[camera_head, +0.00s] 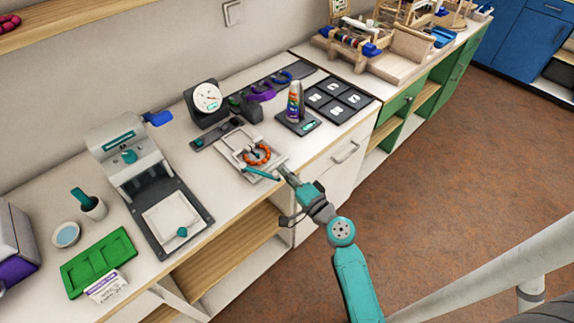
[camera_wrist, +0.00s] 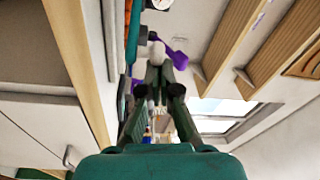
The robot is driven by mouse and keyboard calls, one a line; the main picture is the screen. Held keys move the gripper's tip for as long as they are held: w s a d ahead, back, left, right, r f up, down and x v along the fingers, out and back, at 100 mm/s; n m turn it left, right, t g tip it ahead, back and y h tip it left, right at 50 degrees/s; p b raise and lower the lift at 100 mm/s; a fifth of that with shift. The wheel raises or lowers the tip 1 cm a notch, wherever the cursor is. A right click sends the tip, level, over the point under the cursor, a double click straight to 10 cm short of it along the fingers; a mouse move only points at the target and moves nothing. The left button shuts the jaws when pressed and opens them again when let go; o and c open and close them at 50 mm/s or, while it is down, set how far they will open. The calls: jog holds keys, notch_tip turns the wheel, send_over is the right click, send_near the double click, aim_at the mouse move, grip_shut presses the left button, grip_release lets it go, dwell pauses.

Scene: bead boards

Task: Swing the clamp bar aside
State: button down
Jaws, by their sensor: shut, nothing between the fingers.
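A teal clamp bar (camera_head: 261,173) lies across the front edge of a small white frame (camera_head: 232,140) on the counter. An orange bead ring (camera_head: 257,155) sits on the frame just behind the bar. My gripper (camera_head: 284,170) is at the counter's front edge, just right of the bar's right end. Whether it touches the bar I cannot tell. In the wrist view my gripper's fingers (camera_wrist: 157,70) are together with nothing between them. A teal strip, perhaps the bar (camera_wrist: 133,30), runs beside them on the left.
A dial gauge (camera_head: 207,97) stands behind the frame. A bottle (camera_head: 294,100) and dark square tiles (camera_head: 338,97) are to the right. A press (camera_head: 127,150) and a green tray (camera_head: 98,262) are to the left. Open floor (camera_head: 450,150) lies in front.

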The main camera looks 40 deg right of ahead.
jog(key=a, duration=0.1)
jog(key=s+a, duration=0.1)
jog(key=a, duration=0.1)
jog(key=s+a, duration=0.1)
jog(key=a, duration=0.1)
dwell(0.3)
jog(key=shift+a+f, duration=0.15)
jog(key=shift+a, duration=0.1)
dwell(0.4)
